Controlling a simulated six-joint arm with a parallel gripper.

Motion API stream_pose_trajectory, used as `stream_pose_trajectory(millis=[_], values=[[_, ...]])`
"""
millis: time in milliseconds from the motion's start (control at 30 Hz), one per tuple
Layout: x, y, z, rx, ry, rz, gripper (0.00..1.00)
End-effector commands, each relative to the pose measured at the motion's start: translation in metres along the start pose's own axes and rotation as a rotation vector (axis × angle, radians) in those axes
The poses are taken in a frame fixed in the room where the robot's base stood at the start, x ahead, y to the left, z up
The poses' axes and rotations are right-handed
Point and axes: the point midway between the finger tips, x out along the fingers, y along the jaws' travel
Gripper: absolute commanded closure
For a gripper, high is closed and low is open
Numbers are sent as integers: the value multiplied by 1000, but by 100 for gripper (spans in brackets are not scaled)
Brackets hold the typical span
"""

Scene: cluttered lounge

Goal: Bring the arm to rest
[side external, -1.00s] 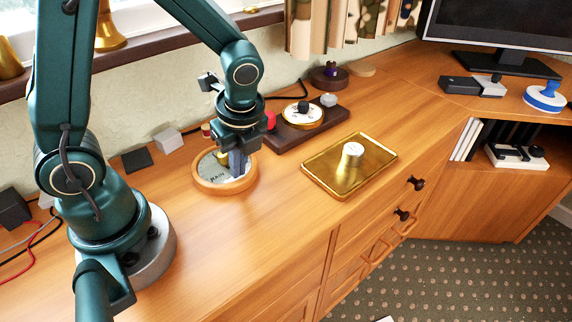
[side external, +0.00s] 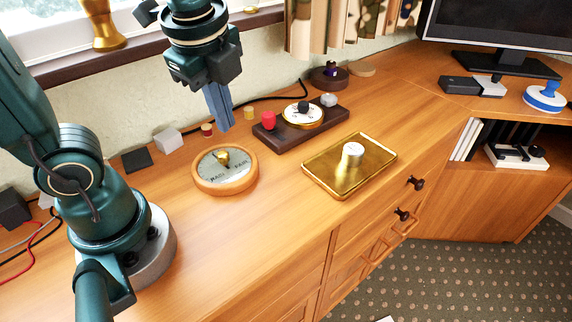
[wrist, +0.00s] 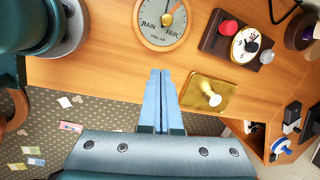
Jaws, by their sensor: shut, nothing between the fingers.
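My gripper (side external: 220,118) is shut and empty, its blue fingers pointing down in the air above the wooden top. In the wrist view my gripper (wrist: 161,74) shows its fingers pressed together. Below it in the side view lies a round wood-rimmed dial (side external: 247,181) with a small brass knob (side external: 221,157) on its face. The dial also shows at the top of the wrist view (wrist: 178,40), with the words RAIN and FAIR on it. My fingers are apart from the dial.
A brass tray (side external: 322,186) holding a white-topped piece (side external: 352,155) stands right of the dial. A dark board (side external: 285,139) with a red knob (side external: 268,120) lies behind. A grey block (side external: 168,139) and a monitor (side external: 510,25) stand farther off. The windowsill is close behind my gripper.

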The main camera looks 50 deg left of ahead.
Motion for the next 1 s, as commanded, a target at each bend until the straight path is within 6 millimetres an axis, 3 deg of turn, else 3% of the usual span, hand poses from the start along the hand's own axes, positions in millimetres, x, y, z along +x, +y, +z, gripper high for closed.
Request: stream_pose_trajectory(millis=[133,300,500,633,1000], values=[[-11,20,4,-374,110,-94,100],[-10,38,-1,-870,266,-132,100],[-2,46,-10,-1241,355,-78,100],[-3,44,-11,-1337,376,-65,100],[-3,43,-11,-1350,376,-63,100]])
